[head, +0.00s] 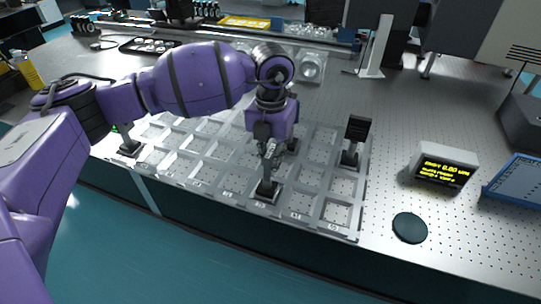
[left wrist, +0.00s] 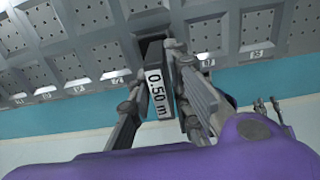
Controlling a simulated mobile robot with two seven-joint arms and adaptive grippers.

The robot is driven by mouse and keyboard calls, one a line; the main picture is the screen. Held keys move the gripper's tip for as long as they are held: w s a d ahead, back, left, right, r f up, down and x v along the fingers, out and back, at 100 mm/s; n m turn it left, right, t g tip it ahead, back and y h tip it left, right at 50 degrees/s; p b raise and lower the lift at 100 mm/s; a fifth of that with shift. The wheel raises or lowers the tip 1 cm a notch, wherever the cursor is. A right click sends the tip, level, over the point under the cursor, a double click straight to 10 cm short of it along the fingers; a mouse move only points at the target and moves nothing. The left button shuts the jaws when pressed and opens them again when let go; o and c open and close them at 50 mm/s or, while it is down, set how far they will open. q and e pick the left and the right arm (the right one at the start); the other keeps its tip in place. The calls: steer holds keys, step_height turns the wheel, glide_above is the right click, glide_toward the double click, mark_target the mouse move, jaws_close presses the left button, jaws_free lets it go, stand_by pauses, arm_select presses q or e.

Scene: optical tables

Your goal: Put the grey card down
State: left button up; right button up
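My left gripper (head: 270,156) points down at the front row of the grey compartment tray (head: 352,232). In the left wrist view, its two fingers (left wrist: 160,85) stand close on either side of a dark grey upright piece with a white "0.50 m" label, which I take as the grey card (left wrist: 157,92); they look shut on it. In the head view the card's dark square base (head: 268,190) shows below the fingers, at a front compartment; the fingers hide most of its upper part. Whether the base touches the tray floor is hard to tell. My right gripper is out of view.
A black card on a stand (head: 357,130) is at the tray's right side, and another dark base (head: 130,149) is at the left. A yellow-text display (head: 443,168), a dark round disc (head: 410,228) and a blue-framed panel (head: 515,182) lie to the right.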

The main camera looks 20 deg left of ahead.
arm_select(q)
steer(key=shift+o, duration=1.3)
steer(key=shift+r, duration=0.15)
